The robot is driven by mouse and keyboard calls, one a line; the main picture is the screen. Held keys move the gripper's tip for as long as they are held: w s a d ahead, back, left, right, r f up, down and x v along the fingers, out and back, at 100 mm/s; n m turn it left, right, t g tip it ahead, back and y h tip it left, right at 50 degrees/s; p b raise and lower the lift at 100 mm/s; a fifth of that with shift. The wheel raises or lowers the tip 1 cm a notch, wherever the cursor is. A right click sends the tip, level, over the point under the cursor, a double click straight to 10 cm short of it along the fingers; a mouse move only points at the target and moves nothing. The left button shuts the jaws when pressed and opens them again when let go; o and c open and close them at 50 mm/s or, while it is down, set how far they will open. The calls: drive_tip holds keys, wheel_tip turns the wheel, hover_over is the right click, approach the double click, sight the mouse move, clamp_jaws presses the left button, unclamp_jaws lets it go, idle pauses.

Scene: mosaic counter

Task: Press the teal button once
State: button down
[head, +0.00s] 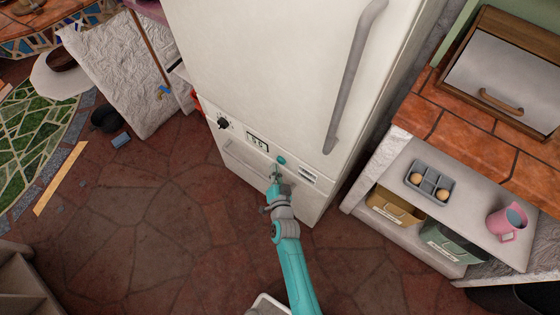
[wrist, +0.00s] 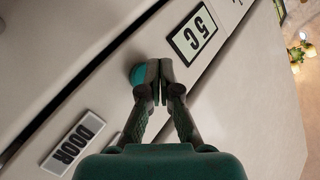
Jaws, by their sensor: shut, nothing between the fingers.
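The teal button (head: 281,160) sits on the front panel of the white fridge (head: 265,60), right of a small display (head: 257,142). In the wrist view the teal button (wrist: 138,75) shows just left of my fingertips and is partly covered by a finger. My gripper (head: 277,176) is shut and empty, its tips close to the panel beside the button. It also shows in the wrist view (wrist: 159,82). I cannot tell whether the tips touch the panel or the button. The display (wrist: 192,35) reads "5C" in the wrist view.
A black knob (head: 223,123) is left of the display. A grey handle (head: 352,80) runs down the fridge door. At right, a shelf holds a grey tray (head: 416,165) and a pink mug (head: 507,222). The stone floor in front is mostly clear.

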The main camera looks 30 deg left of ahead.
drive_tip(key=shift+w, duration=0.4)
drive_tip(key=shift+w, duration=0.45)
idle(0.6)
drive_tip(key=shift+s, duration=0.9)
drive_tip(key=shift+s, duration=0.1)
drive_tip(key=s, duration=0.4)
drive_tip(key=shift+s+a, duration=0.25)
drive_tip(key=shift+s, duration=0.15)
idle(0.8)
